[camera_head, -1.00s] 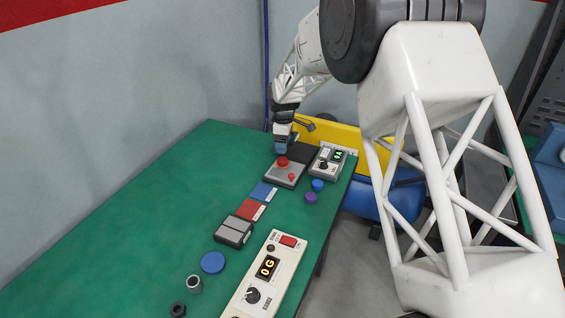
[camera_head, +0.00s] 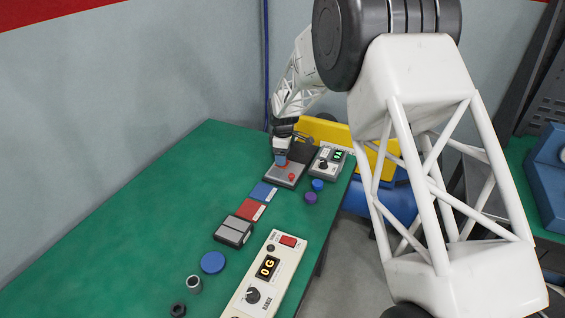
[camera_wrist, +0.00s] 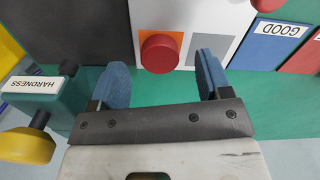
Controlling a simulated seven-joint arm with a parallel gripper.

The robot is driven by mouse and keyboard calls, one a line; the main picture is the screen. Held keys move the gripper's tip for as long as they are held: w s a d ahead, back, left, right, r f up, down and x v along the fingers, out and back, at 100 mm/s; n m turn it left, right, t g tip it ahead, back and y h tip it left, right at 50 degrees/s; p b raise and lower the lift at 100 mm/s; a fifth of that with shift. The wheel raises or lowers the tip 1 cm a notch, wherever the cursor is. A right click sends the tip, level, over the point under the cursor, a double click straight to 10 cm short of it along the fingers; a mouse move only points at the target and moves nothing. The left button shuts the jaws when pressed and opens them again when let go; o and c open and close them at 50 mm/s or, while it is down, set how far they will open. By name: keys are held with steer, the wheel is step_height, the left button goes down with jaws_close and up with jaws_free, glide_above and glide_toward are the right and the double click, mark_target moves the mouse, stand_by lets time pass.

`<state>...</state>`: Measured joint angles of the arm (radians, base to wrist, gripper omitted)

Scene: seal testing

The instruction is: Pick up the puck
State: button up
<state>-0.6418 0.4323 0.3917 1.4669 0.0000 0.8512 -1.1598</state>
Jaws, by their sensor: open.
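A short red cylinder, which looks like the puck (camera_wrist: 160,52), sits on an orange square of a pale grey plate (camera_wrist: 198,18) in the wrist view. My gripper (camera_wrist: 162,60) is open, with one blue finger to each side of the puck. The fingers appear apart from it, and I cannot tell their height over the plate. In the head view my gripper (camera_head: 281,161) is over the grey plate (camera_head: 285,176) at the table's far end and hides most of the puck.
A second red knob (camera_head: 291,177) stands on the same plate. A meter box (camera_head: 326,161) is just right of it. A blue pad (camera_head: 263,192) and a red pad (camera_head: 250,210) lie nearer. Small blue (camera_head: 317,185) and purple (camera_head: 310,197) discs are near the table edge. The left table is clear.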

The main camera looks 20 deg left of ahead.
steer(key=shift+f, duration=0.95)
steer(key=c, duration=1.1)
steer(key=shift+r, duration=0.1)
steer(key=shift+r, duration=1.45)
steer(key=shift+s+d+r, duration=0.1)
steer(key=shift+s+r, duration=0.05)
steer(key=shift+r, duration=0.15)
steer(key=s+d, duration=0.3)
steer(key=s, duration=0.1)
steer(key=s+d+r, duration=0.1)
steer(key=s+d, duration=0.2)
steer(key=s, duration=0.1)
steer(key=s+d, duration=0.3)
steer(key=s, duration=0.1)
steer(key=shift+s+d+r, duration=0.1)
steer(key=shift+s+r, duration=0.05)
steer(key=shift+s, duration=0.15)
